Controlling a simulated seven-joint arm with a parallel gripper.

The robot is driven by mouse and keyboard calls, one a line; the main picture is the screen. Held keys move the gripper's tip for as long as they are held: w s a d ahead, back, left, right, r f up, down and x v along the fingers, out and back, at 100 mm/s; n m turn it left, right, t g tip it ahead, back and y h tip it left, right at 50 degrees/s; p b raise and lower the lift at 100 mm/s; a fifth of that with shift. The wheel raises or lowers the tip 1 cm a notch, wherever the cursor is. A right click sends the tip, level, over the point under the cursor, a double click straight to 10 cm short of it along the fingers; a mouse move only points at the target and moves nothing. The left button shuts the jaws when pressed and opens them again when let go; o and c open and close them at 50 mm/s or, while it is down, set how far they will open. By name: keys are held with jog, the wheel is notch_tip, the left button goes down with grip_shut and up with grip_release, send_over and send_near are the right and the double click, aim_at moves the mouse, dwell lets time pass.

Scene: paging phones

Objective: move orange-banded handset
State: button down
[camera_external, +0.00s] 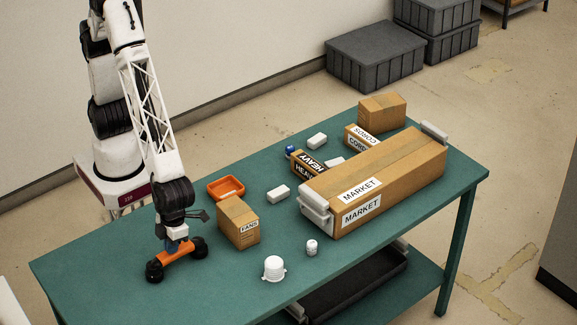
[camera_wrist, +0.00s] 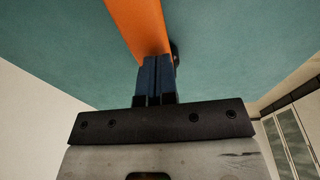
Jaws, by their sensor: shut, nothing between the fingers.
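The orange-banded handset (camera_external: 176,258), an orange bar with round black ends, is near the left front of the green table. In the wrist view its orange bar (camera_wrist: 137,22) runs up from just beyond my fingertips, with a bit of a black end beside them. My gripper (camera_external: 178,246) points down over the middle of the handset. Its blue fingers (camera_wrist: 157,65) are closed together with nothing between them. I cannot tell whether the fingertips touch the orange bar. The fingers hide part of the handset.
A small carton (camera_external: 238,222) and an orange tray (camera_external: 226,188) stand just right of my gripper. A long MARKET box (camera_external: 385,178) fills the table's right side. White pieces (camera_external: 278,194) and a white domed item (camera_external: 274,268) lie between. The table's left end (camera_external: 90,265) is clear.

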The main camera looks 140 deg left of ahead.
jog(key=shift+r, duration=0.1)
jog(key=shift+r, duration=0.15)
jog(key=shift+a, duration=6)
jog(key=shift+s+r, duration=0.1)
jog(key=shift+r, duration=0.05)
jog(key=s+a+r+n+t, duration=0.15)
jog(key=s+r+n, duration=0.75)
jog(key=s+r, duration=0.9)
jog(key=s+a+r+n+y, duration=0.1)
jog(key=s+n, duration=0.3)
jog(key=s, duration=0.6)
jog(key=s+r+n+t, duration=0.1)
jog(key=s+r+n, duration=0.3)
jog(key=s, duration=0.6)
jog(key=shift+s+a+n+y, duration=0.4)
